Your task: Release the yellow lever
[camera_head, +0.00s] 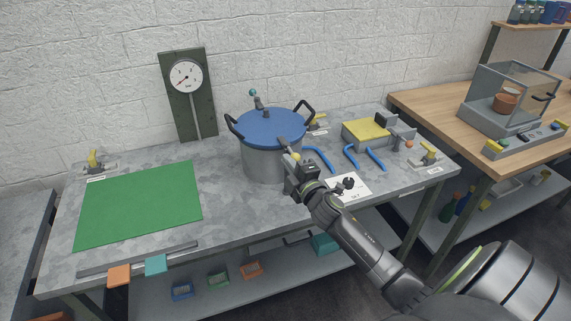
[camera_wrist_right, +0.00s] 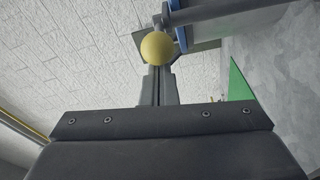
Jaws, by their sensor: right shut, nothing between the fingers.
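A lever with a yellow ball end (camera_head: 296,156) sits at the front right of the blue-lidded pot (camera_head: 262,160). In the right wrist view the yellow ball (camera_wrist_right: 157,48) is just beyond my fingertips, with a grey rod behind it. My right gripper (camera_head: 289,160) is shut with nothing between its fingers, and its tips (camera_wrist_right: 160,76) are at the ball. I cannot tell whether they touch it. Other yellow-handled clamps stand at the bench's left (camera_head: 95,158), right (camera_head: 429,153) and behind the pot (camera_head: 317,120). My left gripper is out of view.
A green mat (camera_head: 140,205) covers the bench's left. A gauge board (camera_head: 187,95) stands against the wall. Blue hooked tools (camera_head: 350,157), a yellow-topped box (camera_head: 366,132) and a white card with a black knob (camera_head: 358,192) lie right of the pot.

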